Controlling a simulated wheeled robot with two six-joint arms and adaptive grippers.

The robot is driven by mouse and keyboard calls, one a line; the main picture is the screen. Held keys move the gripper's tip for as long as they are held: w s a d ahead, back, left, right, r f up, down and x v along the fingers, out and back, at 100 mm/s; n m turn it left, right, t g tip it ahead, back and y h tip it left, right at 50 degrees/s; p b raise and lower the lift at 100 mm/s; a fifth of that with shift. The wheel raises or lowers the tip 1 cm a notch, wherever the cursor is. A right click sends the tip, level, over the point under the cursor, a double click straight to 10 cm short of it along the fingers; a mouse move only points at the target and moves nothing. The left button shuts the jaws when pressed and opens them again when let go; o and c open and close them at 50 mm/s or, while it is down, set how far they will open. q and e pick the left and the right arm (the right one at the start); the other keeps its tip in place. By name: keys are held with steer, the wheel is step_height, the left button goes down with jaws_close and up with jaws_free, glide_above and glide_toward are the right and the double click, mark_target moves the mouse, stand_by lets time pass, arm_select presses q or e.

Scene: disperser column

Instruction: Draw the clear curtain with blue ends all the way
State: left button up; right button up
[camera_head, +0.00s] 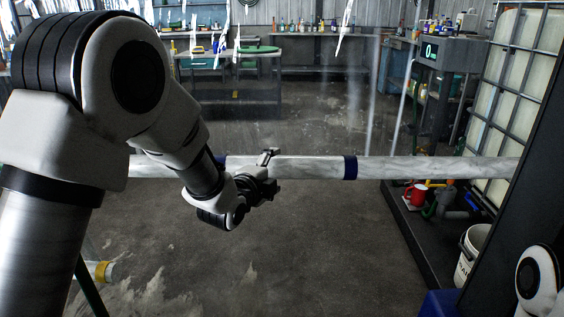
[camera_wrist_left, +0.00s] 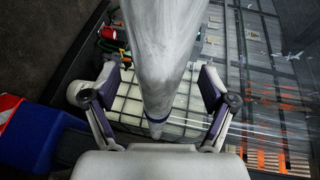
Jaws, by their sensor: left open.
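A long whitish, streaky horizontal bar (camera_head: 420,167) crosses the head view. It carries two dark blue bands (camera_head: 350,167), the other one partly behind my left wrist. Faint clear sheeting (camera_head: 372,95) shows as pale vertical streaks above the bar; I cannot tell its full outline. My left gripper (camera_head: 271,172) is open at the bar, between the two blue bands. In the left wrist view the whitish bar (camera_wrist_left: 165,55) runs between the spread fingers (camera_wrist_left: 160,105), with gaps at both sides. Whether it touches the palm is hidden. My right gripper is out of view.
A metal-caged white tank (camera_head: 510,90) and a scale with a lit display (camera_head: 430,52) stand at the right. Workbenches (camera_head: 235,95) line the back. The floor below the bar is open.

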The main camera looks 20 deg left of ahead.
arm_select(q)
steer(key=x, duration=0.3)
steer(key=shift+w+f, duration=0.1)
steer(key=shift+w, duration=0.25)
jaws_close()
step_height(320, 180, down, 31)
steer(key=b, duration=1.5)
steer(key=shift+s+f, duration=0.15)
steer(key=shift+f, duration=0.05)
jaws_free()
steer(key=shift+f, duration=0.2)
steer(key=shift+r, duration=0.2)
